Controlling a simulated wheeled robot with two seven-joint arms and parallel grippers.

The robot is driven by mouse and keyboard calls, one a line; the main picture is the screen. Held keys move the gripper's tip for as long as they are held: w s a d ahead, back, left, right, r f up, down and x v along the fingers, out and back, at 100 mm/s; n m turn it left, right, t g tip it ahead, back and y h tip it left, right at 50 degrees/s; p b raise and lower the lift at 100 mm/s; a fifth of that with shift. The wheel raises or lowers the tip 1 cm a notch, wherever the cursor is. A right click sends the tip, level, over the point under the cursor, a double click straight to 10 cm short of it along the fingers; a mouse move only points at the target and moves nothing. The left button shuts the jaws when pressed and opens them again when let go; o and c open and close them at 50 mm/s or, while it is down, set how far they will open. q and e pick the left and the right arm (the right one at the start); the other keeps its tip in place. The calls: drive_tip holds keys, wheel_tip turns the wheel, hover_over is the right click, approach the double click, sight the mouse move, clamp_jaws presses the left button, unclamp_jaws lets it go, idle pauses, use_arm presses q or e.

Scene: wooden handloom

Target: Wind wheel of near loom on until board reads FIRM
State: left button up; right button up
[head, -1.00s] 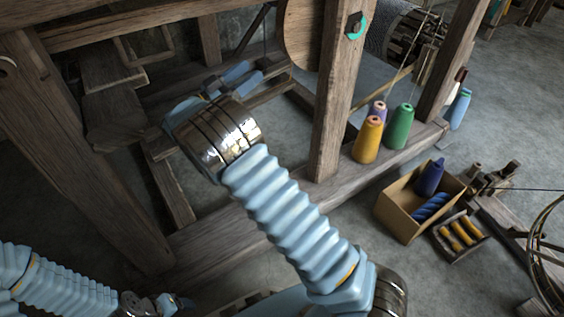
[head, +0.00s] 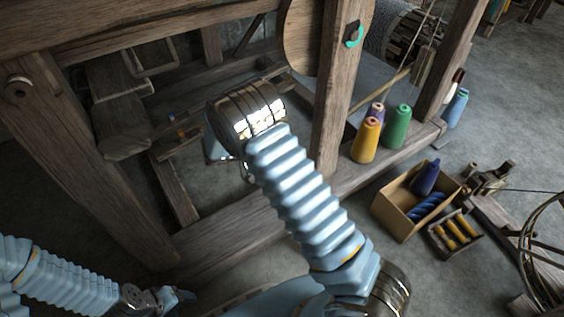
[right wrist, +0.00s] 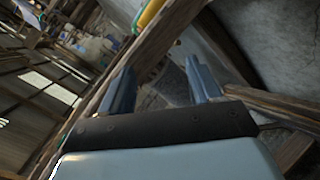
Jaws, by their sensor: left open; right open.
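The near loom is a heavy frame of dark wooden beams, with a post (head: 338,100) right of centre. A round wooden disc (head: 298,40), perhaps its wheel, shows partly behind that post. A teal curved piece (head: 354,36) sits on a dark fitting on the post. I can make out no board with readable words. My left gripper (head: 184,296) is low at the left, small, open and apart from the loom. My right arm reaches into the frame, its gripper mostly hidden behind its wrist in the head view. In the right wrist view my right gripper (right wrist: 160,84) is open, with nothing between its fingers.
Yellow (head: 367,140), green (head: 397,127) and purple cones stand on the loom's lower beam. A cardboard box (head: 400,212) of blue yarn and a small tray (head: 457,235) of yellow bobbins lie on the floor at right.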

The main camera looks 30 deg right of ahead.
drive_tip(key=s+a+f+n+g+y, duration=0.1)
drive_tip(key=s+f+y, duration=0.1)
drive_tip(key=s+f, duration=0.1)
drive_tip(key=shift+s+f+n+y+p, duration=0.35)
drive_tip(key=shift+f+p, duration=0.1)
drive_tip(key=shift+f, duration=0.45)
drive_tip(key=s+a+f+n+g+y+p, duration=0.2)
drive_tip(key=s+a+f+y+p, duration=0.15)
drive_tip(key=s+f+y, duration=0.35)
drive_tip(key=s+a+r+n+t+y+p, duration=0.1)
drive_tip(key=s+a+y+p, duration=0.4)
drive_tip(key=s+a, duration=0.8)
drive_tip(key=a+r+t+y, duration=0.1)
drive_tip(key=a+t+y, duration=0.1)
drive_tip(key=shift+r+y, duration=0.35)
drive_tip(key=shift+r, duration=0.05)
drive_tip(key=shift+s, duration=0.1)
